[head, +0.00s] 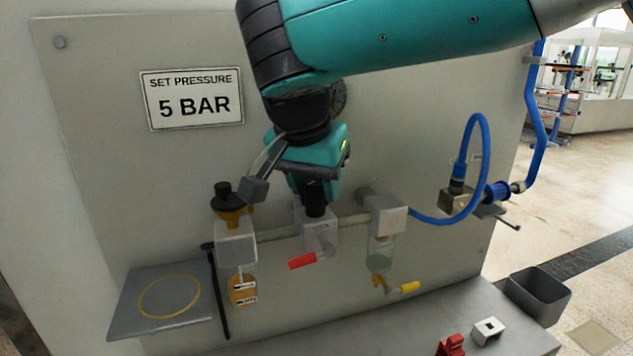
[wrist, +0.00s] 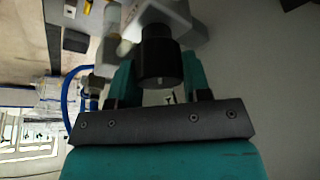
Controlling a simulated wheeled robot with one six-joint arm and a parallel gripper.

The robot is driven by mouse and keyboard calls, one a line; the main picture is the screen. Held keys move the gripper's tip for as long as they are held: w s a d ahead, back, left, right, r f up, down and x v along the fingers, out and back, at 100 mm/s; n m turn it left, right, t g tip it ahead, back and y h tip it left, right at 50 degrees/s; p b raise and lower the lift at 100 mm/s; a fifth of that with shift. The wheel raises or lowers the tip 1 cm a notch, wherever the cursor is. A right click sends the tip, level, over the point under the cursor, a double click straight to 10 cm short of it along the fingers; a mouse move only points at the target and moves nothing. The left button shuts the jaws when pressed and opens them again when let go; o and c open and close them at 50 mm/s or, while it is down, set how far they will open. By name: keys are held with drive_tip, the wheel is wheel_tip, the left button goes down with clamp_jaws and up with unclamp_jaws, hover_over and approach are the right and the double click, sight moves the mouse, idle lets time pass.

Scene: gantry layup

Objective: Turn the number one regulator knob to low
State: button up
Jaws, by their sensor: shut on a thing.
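The black regulator knob (head: 316,208) tops the middle grey unit (head: 318,236) on the panel. My gripper (head: 317,186) comes down from above and is shut on this knob. In the wrist view the knob (wrist: 160,57) sits between the two teal fingers of my gripper (wrist: 159,72). The grey unit below carries a "LOCK" label and a red lever (head: 303,261) pointing left. No "low" mark or number on the knob can be read; its upper part is hidden by the gripper.
A sign (head: 192,98) reads "SET PRESSURE 5 BAR". A blue hose (head: 478,120) loops at right. A grey tray (head: 130,310) juts out left.

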drive_tip(key=shift+n, duration=0.3)
drive_tip(key=n+y+b, duration=0.1)
drive_tip(key=n+b, duration=0.1)
drive_tip(key=n, duration=0.1)
drive_tip(key=shift+n+t+y, duration=0.3)
drive_tip(key=shift+n+y, duration=0.1)
drive_tip(key=n+y+b, duration=0.1)
drive_tip(key=n+y, duration=0.1)
drive_tip(key=n, duration=0.3)
drive_tip(key=shift+n, duration=0.4)
drive_tip(key=shift+a+r, duration=0.1)
drive_tip(key=o, duration=0.9)
drive_tip(key=shift+o, duration=0.2)
